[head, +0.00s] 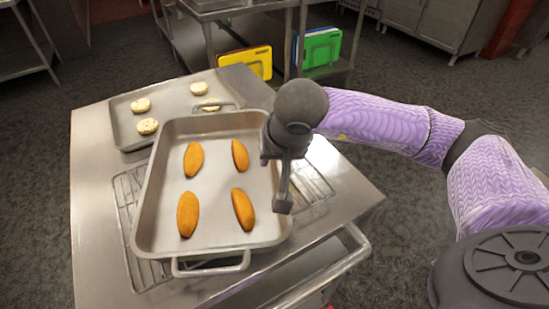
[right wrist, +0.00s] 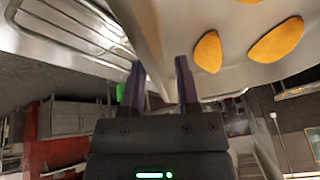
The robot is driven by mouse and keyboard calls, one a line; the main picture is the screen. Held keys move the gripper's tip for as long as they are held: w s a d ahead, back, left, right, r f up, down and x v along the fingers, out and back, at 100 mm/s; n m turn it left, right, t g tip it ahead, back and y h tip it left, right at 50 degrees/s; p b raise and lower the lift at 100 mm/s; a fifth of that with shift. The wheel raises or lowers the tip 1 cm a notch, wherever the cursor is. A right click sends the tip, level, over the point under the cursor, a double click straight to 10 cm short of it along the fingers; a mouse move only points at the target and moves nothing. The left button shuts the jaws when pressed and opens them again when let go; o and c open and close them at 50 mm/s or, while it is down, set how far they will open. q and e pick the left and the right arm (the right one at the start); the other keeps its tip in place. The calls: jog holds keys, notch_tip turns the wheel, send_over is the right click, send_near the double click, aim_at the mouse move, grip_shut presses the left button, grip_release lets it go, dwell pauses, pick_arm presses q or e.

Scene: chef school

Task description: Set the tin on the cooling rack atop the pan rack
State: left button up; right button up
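The tin (head: 217,128) is a deep metal roasting pan with upright end handles, holding several orange wedge-shaped pieces (head: 188,214). It sits over a wire cooling rack (head: 125,190), whose bars show on both sides of it. My right gripper (head: 283,195) is at the tin's right rim, pointing down. In the right wrist view the two fingers (right wrist: 160,85) stand apart, with the tin's wall (right wrist: 150,40) running between them; a gap shows, and firm contact is not visible. The rack's bars (right wrist: 75,30) show at upper left there. My left gripper is not in view.
Everything stands on a metal-topped cart (head: 95,225) with a rail handle (head: 325,275) at the front right. A shallow tray (head: 175,100) with several pale round pieces lies behind the tin. Farther back is a shelf unit with yellow (head: 250,62) and green (head: 322,47) boards.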

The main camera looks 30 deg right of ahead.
jog(key=p+v, duration=0.2)
jog(key=v, duration=0.8)
jog(key=shift+r, duration=0.2)
